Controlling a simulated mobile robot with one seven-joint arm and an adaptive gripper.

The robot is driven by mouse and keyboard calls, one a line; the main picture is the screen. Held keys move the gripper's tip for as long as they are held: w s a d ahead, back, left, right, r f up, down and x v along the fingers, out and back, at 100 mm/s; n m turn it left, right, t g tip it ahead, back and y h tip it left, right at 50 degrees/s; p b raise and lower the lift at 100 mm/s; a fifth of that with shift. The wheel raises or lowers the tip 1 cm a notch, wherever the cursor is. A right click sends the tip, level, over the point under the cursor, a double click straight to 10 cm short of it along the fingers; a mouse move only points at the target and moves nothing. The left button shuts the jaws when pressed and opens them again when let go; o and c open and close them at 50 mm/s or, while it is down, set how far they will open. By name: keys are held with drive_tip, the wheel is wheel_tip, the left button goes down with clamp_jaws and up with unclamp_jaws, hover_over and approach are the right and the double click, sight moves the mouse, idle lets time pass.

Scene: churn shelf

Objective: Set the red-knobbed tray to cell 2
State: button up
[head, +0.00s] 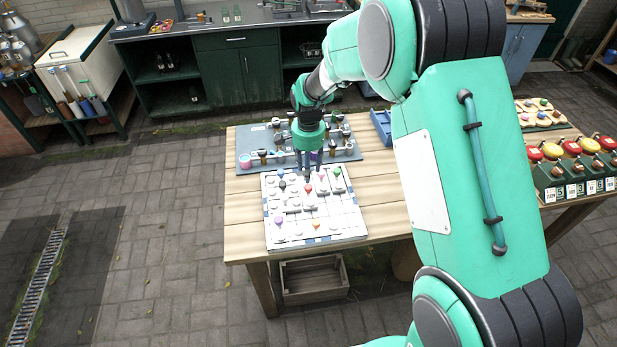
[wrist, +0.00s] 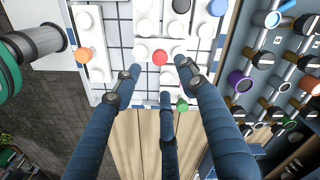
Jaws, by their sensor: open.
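The red-knobbed tray (head: 308,188) is a small white piece on the pale gridded board (head: 345,222). Its red knob also shows in the wrist view (wrist: 160,57), near the middle between my fingers. My gripper (head: 311,172) is above the back part of the board, pointing down. In the wrist view its dark blue fingers (wrist: 160,76) are spread apart, and nothing is held between them. The fingertips are around the red knob in the picture; I cannot tell how far above it they are. No cell numbers are readable.
Other white pieces stand close by: green-knobbed (head: 337,171), orange-knobbed (head: 316,223) and black-knobbed (head: 282,185). A grey rack with several knobbed tools (head: 245,141) lies behind the board. The board's front area has bare cells. A blue bin (head: 381,126) stands at the back right.

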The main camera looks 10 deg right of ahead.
drive_tip(key=shift+r, duration=2)
drive_tip(key=shift+r, duration=0.1)
drive_tip(key=s+d+r+n+t, duration=0.1)
drive_tip(key=s+d+r+n, duration=0.15)
drive_tip(key=s+r, duration=0.65)
drive_tip(key=s+d+r+n+t, duration=0.2)
drive_tip(key=s+d+r, duration=0.1)
drive_tip(key=s+r, duration=0.65)
drive_tip(key=s+d+r+n+t, duration=0.1)
drive_tip(key=s+r+n, duration=0.1)
drive_tip(key=s, duration=0.7)
drive_tip(key=s+d+r+n+t+b, duration=0.1)
drive_tip(key=s+d+r+n, duration=0.1)
drive_tip(key=s, duration=0.8)
drive_tip(key=shift+r+t, duration=0.3)
drive_tip(key=shift+r, duration=0.6)
